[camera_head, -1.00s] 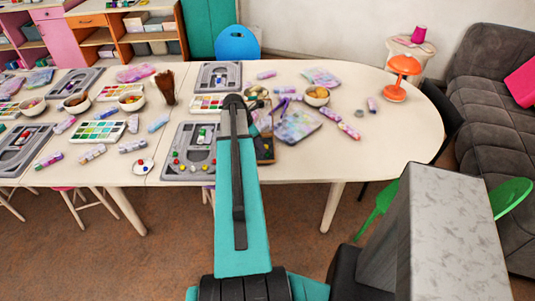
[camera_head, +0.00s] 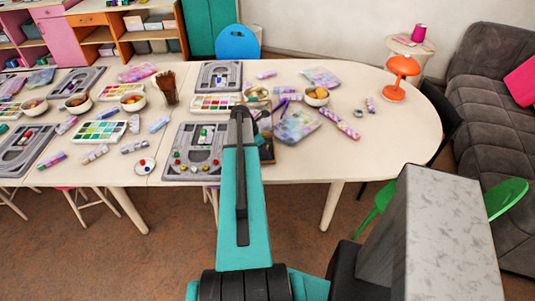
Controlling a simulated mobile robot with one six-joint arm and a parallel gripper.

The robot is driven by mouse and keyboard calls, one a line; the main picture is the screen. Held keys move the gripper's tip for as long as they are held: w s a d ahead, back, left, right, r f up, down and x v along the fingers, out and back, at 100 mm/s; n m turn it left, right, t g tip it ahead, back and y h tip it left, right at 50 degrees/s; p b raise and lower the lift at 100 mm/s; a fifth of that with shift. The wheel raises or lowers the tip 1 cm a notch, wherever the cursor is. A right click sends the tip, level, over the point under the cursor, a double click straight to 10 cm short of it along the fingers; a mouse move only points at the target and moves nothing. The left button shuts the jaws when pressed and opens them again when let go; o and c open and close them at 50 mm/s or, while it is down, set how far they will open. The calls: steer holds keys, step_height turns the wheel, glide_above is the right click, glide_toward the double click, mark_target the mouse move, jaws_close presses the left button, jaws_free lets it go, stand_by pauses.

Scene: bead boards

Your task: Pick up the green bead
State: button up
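A grey bead board (camera_head: 173,158) lies at the near edge of the table, just left of my arm. Several small beads sit on it, red, yellow and blue ones along its near part. A small green spot in the board's middle recess, among white and red, looks like a green bead (camera_head: 204,132), but it is too small to be sure. A small white dish (camera_head: 145,168) beside the board holds a few tiny beads. My gripper (camera_head: 241,112) is at the far end of my teal arm, over the table to the right of the board. Its fingers are not clear from behind.
The white table (camera_head: 390,146) is crowded with more bead boards (camera_head: 219,76), paint sets (camera_head: 99,132), bowls (camera_head: 317,97), a brush cup (camera_head: 166,88) and patterned tubes. The table's right end is mostly clear.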

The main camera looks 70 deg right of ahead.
stand_by(0.3)
jaws_close()
steer(key=shift+r, duration=0.2)
steer(key=shift+r+b, duration=0.75)
steer(key=shift+r, duration=0.3)
steer(key=s+a+r+p, duration=0.1)
steer(key=a+r+p, duration=0.1)
steer(key=a, duration=1.3)
steer(key=shift+s+r, duration=0.35)
steer(key=shift+s, duration=0.05)
steer(key=shift+a+f, duration=0.15)
steer(key=shift+a, duration=0.1)
